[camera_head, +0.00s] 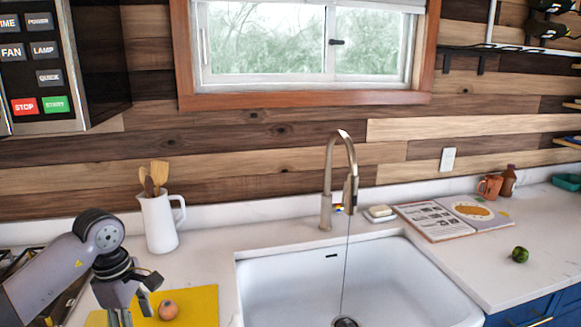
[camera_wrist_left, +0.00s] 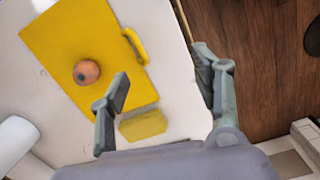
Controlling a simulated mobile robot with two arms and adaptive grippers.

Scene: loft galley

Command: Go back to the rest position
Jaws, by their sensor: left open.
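My left gripper (camera_head: 122,312) comes in from the left above the counter, near the left part of the yellow cutting board (camera_head: 200,305). In the left wrist view its two fingers (camera_wrist_left: 161,64) are spread apart with nothing between them. The cutting board (camera_wrist_left: 97,30) lies below with a round orange-brown fruit or vegetable (camera_wrist_left: 86,72) on it, which also shows in the head view (camera_head: 168,310). My right gripper is not in view.
A yellow block like a sponge (camera_wrist_left: 143,125) lies beside the board. A white pitcher (camera_head: 159,222) with wooden utensils stands behind. The white sink (camera_head: 400,270), tall faucet (camera_head: 327,190), open book (camera_head: 450,216) and green vegetable (camera_head: 520,254) are to the right. Wooden floor (camera_wrist_left: 268,60) shows past the counter edge.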

